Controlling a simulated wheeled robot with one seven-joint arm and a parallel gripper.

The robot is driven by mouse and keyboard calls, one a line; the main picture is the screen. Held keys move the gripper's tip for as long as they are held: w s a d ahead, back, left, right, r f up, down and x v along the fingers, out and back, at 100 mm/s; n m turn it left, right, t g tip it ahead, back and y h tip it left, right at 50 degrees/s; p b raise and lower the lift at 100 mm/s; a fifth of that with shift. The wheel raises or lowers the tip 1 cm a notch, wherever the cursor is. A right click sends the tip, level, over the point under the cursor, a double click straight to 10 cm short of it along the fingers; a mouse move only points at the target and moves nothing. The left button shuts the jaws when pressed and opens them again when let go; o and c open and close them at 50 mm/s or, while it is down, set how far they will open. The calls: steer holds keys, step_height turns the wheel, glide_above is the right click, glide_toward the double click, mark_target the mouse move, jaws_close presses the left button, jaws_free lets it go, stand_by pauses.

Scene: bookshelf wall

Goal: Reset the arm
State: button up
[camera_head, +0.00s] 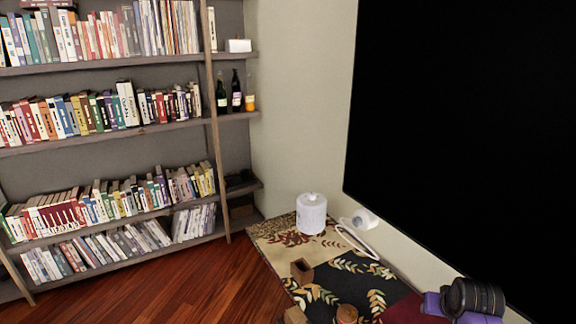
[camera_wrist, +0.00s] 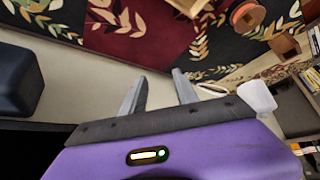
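My gripper (camera_wrist: 158,76) shows in the wrist view as a purple body with a dark bar and two grey fingers. The fingers stand apart with nothing between them. Past the fingertips I see pale wall and the edge of a patterned surface (camera_wrist: 210,45). Nothing touches the fingers. In the head view, I cannot make out the fingers.
The patterned surface (camera_head: 262,238) holds a white canister (camera_head: 311,215), a white object (camera_head: 365,219) and small wooden pieces, including a square cup (camera_head: 301,272). A large black screen (camera_head: 460,140) is at right. A bookshelf (camera_head: 105,72) is at left, with open wooden floor (camera_head: 190,285) before it.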

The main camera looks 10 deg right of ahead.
steer(key=s+a+r+n+t, duration=0.2)
steer(key=s+a+r+t, duration=0.25)
steer(key=s+a, duration=0.5)
steer(key=s+a+r+n+t, duration=0.1)
steer(key=s+a+r+t, duration=0.2)
steer(key=s+a+t, duration=0.45)
steer(key=s+a+r+g+y, duration=0.1)
steer(key=s+a, duration=0.2)
steer(key=s, duration=0.5)
steer(key=s+a+r+n+g+y, duration=0.1)
steer(key=s+a, duration=0.2)
steer(key=s, duration=0.5)
steer(key=s+a+r+n+g+y+b, duration=0.1)
steer(key=s+a, duration=0.3)
steer(key=s, duration=0.4)
steer(key=shift+r, duration=0.55)
